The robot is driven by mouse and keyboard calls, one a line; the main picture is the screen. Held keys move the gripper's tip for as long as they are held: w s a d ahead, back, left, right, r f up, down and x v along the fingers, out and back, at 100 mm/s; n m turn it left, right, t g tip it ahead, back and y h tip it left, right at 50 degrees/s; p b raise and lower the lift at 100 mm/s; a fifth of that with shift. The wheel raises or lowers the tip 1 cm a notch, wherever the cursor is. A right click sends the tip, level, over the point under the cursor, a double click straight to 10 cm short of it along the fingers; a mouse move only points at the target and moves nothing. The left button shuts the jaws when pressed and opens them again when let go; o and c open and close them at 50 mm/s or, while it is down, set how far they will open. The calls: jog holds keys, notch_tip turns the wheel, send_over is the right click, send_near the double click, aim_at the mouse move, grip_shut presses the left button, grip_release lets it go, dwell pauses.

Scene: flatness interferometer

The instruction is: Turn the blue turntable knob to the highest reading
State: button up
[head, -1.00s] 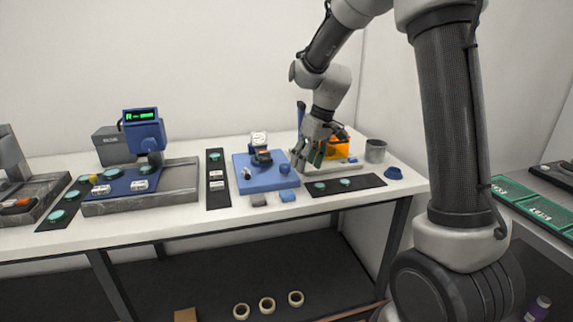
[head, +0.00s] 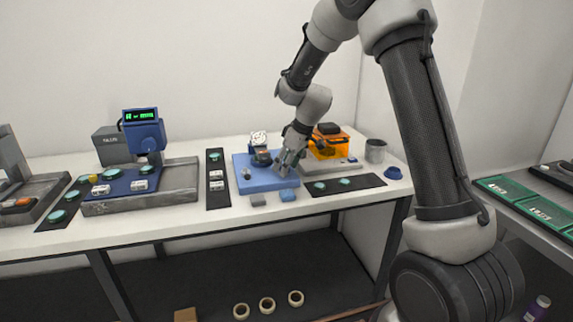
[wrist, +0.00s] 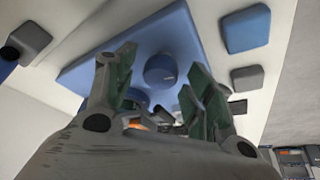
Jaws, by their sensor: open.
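The blue knob (wrist: 160,69) sits on the blue base plate (wrist: 108,62) in the wrist view, between and beyond my fingertips. The same base plate (head: 262,186) shows on the bench in the head view, with a dark device and a white dial (head: 259,138) at its back. The dial is too small to read. My gripper (head: 287,163) is over the right part of the plate and hides the knob there. In the wrist view my gripper (wrist: 160,78) is open, its green-padded fingers spread to either side of the knob. I cannot tell whether they touch it.
An orange box (head: 333,147) stands right of my gripper, with a grey cup (head: 375,150) farther right. A grey block (head: 258,200) and a blue block (head: 288,195) lie at the plate's front edge.

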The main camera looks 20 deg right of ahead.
jog(key=c, duration=1)
jog(key=shift+m, duration=0.4)
jog(key=shift+s+a+m+t+h, duration=0.15)
jog(key=shift+m+h, duration=0.35)
jog(key=shift+m, duration=0.75)
jog(key=shift+w+m+t+h, duration=0.1)
jog(key=shift+m+t+h, duration=0.3)
jog(key=shift+m, duration=0.85)
jog(key=o, duration=1)
